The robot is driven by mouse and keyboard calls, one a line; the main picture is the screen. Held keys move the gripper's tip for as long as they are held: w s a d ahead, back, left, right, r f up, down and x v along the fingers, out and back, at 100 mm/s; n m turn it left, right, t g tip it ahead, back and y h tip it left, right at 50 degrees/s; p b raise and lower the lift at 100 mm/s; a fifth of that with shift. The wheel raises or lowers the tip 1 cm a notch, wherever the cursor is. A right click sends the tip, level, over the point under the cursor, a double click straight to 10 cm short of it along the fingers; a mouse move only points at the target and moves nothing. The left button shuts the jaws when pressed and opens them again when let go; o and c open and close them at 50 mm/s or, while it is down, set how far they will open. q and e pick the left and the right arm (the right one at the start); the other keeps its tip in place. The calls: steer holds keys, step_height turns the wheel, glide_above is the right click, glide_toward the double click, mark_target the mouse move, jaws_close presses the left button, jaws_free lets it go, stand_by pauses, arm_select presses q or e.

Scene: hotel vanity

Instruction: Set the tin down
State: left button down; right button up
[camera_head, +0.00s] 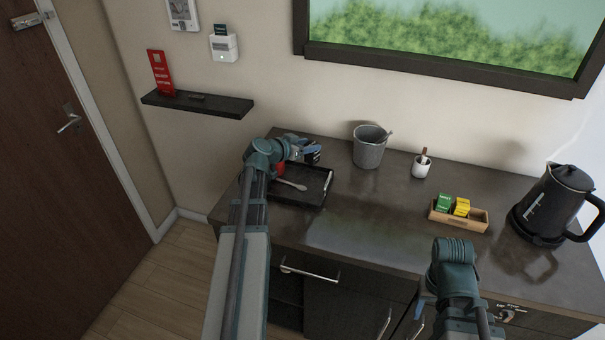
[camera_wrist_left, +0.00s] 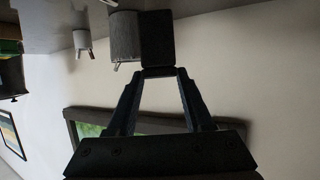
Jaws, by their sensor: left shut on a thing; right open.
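My left gripper (camera_head: 303,150) is shut on a small dark tin (camera_head: 314,154), above the back right part of the black tray (camera_head: 318,200). In the left wrist view, the tin (camera_wrist_left: 157,38) shows as a dark block between the two fingertips. I cannot tell whether the tin touches the tray or the counter. My right gripper (camera_head: 419,314) is low in front of the counter, open and mostly hidden by its own arm.
A spoon (camera_head: 292,185) and a red item (camera_head: 281,169) lie on the tray. A grey bucket (camera_head: 369,150) stands right of the tin, then a white cup (camera_head: 421,168), a wooden box (camera_head: 465,221) of packets and a black kettle (camera_head: 560,203). The middle counter (camera_head: 365,215) is clear.

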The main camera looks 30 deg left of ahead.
mark_target(308, 157)
arm_select(q)
step_height(308, 157, down, 5)
steer(key=b, duration=0.3)
steer(key=shift+r, duration=0.2)
steer(key=shift+b, duration=0.35)
step_height(308, 157, down, 4)
steer(key=b, duration=0.3)
steer(key=shift+r, duration=0.15)
steer(key=shift+b, duration=0.4)
steer(key=shift+c, duration=1.5)
jaws_free()
